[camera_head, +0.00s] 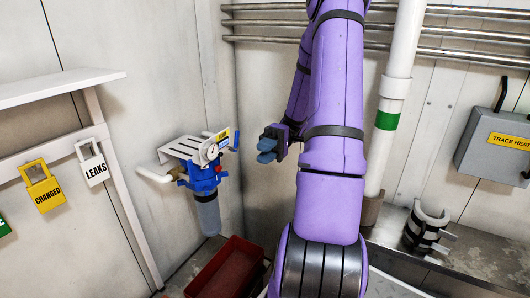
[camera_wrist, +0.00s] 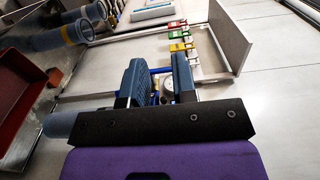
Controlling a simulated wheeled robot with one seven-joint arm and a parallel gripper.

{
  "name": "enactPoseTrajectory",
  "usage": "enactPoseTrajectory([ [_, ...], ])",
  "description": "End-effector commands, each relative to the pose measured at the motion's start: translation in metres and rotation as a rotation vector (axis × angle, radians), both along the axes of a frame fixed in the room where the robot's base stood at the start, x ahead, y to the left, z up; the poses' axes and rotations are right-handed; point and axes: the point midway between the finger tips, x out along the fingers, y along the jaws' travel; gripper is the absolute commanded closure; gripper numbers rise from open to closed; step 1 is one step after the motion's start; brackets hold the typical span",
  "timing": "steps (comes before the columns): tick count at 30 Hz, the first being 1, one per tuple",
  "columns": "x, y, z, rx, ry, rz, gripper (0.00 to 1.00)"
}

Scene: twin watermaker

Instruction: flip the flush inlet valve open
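A blue filter unit (camera_head: 203,178) with a clear bowl, a round gauge (camera_head: 213,151) and a yellow-and-blue tag is mounted by the back left corner. A blue lever (camera_head: 237,141) stands upright at its right side; it looks like the valve handle, but I cannot read a label. My gripper (camera_head: 267,150) is to the right of the lever, apparently apart from it. In the wrist view my gripper (camera_wrist: 158,75) has its two blue fingers apart, with the gauge (camera_wrist: 168,84) and brass and blue parts seen through the gap. The fingers partly hide the unit there.
A red bin (camera_head: 228,268) is on the floor below the unit. A white shelf frame (camera_head: 92,108) with hanging lock-shaped tags (camera_head: 43,188) stands at the left. A white vertical pipe (camera_head: 396,90) and a grey box (camera_head: 497,145) are at the right.

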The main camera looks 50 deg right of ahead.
Motion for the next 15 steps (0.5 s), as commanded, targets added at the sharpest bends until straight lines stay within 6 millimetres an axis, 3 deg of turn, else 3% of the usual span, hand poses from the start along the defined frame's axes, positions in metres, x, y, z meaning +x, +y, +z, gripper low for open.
enactPoseTrajectory([
  [3, 0.000, 0.000, 0.000, 0.000, 0.000, 0.000, 0.74],
  [6, 0.001, 0.000, 0.000, -0.008, -0.003, -0.002, 0.60],
  [8, 0.002, -0.001, 0.002, -0.037, -0.014, -0.007, 0.60],
  [11, 0.009, -0.004, 0.006, -0.152, -0.057, -0.030, 0.60],
  [15, 0.028, -0.016, 0.019, -0.440, -0.159, -0.099, 0.60],
])
